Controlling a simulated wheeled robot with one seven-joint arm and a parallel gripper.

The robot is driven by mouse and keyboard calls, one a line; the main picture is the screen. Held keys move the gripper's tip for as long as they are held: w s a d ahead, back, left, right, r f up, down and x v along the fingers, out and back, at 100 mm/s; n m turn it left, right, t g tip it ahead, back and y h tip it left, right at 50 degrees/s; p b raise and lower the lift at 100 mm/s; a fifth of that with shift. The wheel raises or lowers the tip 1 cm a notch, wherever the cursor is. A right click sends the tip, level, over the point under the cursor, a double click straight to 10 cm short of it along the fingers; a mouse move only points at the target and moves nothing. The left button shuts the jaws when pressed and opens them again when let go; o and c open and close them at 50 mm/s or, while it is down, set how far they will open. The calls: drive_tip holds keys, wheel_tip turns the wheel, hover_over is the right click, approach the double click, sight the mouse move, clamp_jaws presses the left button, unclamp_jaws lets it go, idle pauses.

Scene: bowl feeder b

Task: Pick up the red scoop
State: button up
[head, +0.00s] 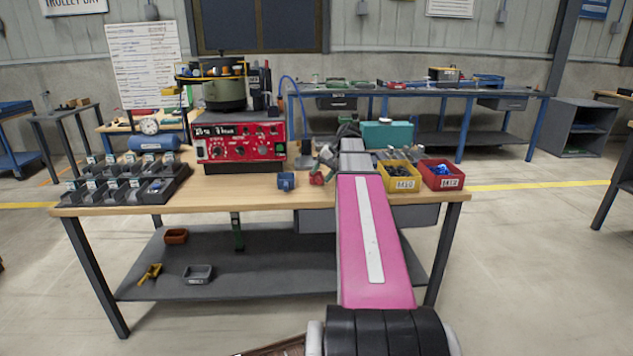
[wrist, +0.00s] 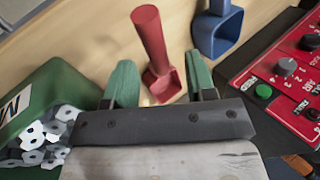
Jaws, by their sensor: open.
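The red scoop (wrist: 150,38) lies on the wooden bench, its handle pointing up the wrist picture and its scoop end between my two green fingers. My gripper (wrist: 161,62) is open, with one finger on each side of the scoop and a visible gap on both sides. I cannot tell how high the fingers are above the bench. In the head view the red scoop (head: 316,179) shows at the front of the bench, partly hidden by my gripper (head: 327,158).
A blue scoop (wrist: 217,32) lies just right of the red one. A green bin (wrist: 30,103) of white parts is at left. The red control box (head: 241,142) stands left of my gripper. Yellow (head: 399,181) and red (head: 441,180) bins stand right of my arm.

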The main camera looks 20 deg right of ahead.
sight(318, 177)
drive_tip(key=x, duration=0.3)
drive_tip(key=shift+f, duration=0.15)
clamp_jaws()
drive_tip(key=shift+r, duration=0.55)
wheel_tip(318, 177, up, 4)
drive_tip(key=shift+s+a+f, duration=0.15)
drive_tip(key=shift+s+f, duration=0.05)
drive_tip(key=shift+f, duration=0.05)
drive_tip(key=s+a+r, duration=0.6)
drive_tip(key=s+a, duration=0.1)
drive_tip(key=a, duration=0.1)
drive_tip(key=shift+a+r, duration=0.25)
drive_tip(key=shift+a, duration=0.15)
